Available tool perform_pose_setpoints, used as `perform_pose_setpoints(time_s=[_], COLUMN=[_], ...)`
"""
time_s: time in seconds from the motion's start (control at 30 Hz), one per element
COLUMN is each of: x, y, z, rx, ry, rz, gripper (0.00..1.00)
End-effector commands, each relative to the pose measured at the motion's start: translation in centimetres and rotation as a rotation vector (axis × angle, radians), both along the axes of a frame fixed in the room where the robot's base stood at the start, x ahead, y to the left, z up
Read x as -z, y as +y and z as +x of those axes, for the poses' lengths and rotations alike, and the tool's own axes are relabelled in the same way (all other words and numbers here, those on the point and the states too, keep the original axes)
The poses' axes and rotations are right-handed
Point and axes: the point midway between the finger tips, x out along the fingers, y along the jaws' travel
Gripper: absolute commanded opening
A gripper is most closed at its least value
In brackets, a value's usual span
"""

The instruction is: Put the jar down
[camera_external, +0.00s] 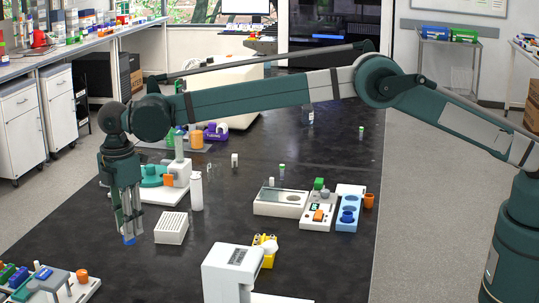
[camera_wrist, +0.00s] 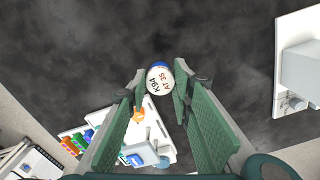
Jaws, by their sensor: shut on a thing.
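The jar (camera_wrist: 160,79) has a white top with printed text and a blue side. In the wrist view it sits between the tips of my gripper's two fingers. In the external view the jar (camera_external: 129,240) shows as a small blue and white piece at the lower end of my gripper (camera_external: 129,226). My gripper points down and is shut on the jar. It is over the left part of the black table (camera_external: 165,275). Whether the jar touches the table cannot be told.
A white rack (camera_external: 171,228) and a white bottle (camera_external: 196,191) stand right of my gripper. A tray with colored parts (camera_external: 60,290) lies at lower left. A white device (camera_external: 232,268) stands at front center. The black top around the jar looks clear.

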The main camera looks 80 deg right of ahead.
Motion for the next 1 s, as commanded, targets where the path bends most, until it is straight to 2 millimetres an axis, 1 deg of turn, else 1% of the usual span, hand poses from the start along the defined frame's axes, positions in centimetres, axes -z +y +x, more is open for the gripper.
perform_pose_setpoints(time_s=[0.33, 0.47, 0.57, 0.83, 1.0], x=[0.0, 0.4, 1.3, 4.9, 6.2], y=[0.2, 0.2, 0.1, 0.1, 0.1], z=[0.0, 0.0, 0.0, 0.0, 0.0], rx=[0.0, 0.0, 0.0, 0.0, 0.0], ry=[0.0, 0.0, 0.0, 0.0, 0.0], rz=[0.0, 0.0, 0.0, 0.0, 0.0], gripper=[0.12, 0.12, 0.12, 0.12, 0.12])
